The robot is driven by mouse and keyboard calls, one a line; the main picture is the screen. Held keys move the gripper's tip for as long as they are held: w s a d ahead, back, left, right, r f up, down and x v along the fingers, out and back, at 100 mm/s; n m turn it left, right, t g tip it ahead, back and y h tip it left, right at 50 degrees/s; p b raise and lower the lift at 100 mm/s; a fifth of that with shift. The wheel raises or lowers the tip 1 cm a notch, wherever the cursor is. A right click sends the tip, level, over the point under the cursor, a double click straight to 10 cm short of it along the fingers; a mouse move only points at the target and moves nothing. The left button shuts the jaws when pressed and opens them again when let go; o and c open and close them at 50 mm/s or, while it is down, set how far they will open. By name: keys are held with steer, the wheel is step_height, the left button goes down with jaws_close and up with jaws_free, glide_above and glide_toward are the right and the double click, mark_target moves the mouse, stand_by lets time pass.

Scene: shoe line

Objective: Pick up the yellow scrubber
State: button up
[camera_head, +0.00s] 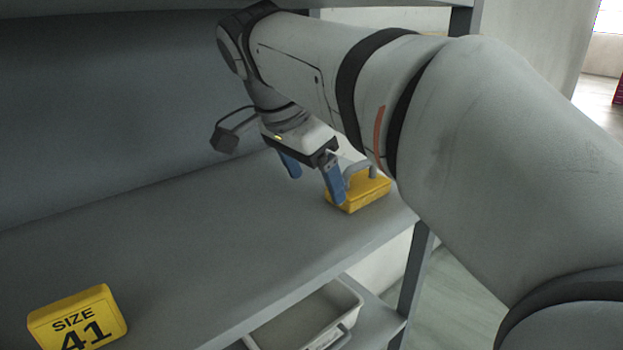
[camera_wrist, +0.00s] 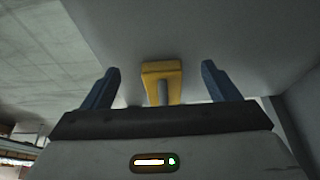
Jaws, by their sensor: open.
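The yellow scrubber (camera_head: 362,193) is a yellow block with a grey handle on top. It sits near the right end of the grey shelf board in the head view. My gripper (camera_head: 312,184) has blue fingers and is open and empty. It hangs just left of the scrubber, with one finger overlapping the block's left side in the picture; I cannot tell whether they touch. In the wrist view the scrubber (camera_wrist: 161,75) lies between the two spread fingers of my gripper (camera_wrist: 160,86), ahead of them, with its handle toward me.
The grey shelf board (camera_head: 190,240) is mostly bare. A yellow "SIZE 41" block (camera_head: 78,318) stands at its front left. A pale bin (camera_head: 352,302) sits on the shelf below. A shelf post (camera_head: 414,270) stands at the right, and an upper shelf edge runs above my arm.

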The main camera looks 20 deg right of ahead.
mark_target(347, 169)
steer(key=w+d, duration=0.1)
steer(key=d, duration=0.3)
steer(key=w+d, duration=0.1)
steer(key=d, duration=0.2)
steer(key=shift+w+d, duration=0.1)
steer(key=shift+w, duration=0.2)
steer(key=b+x, duration=0.1)
steer(key=x, duration=0.1)
steer(key=b+x, duration=0.1)
steer(key=x, duration=0.2)
steer(key=shift+w+d, duration=0.1)
steer(key=shift+d, duration=0.2)
steer(key=c, duration=1.1)
steer(key=shift+r, duration=0.1)
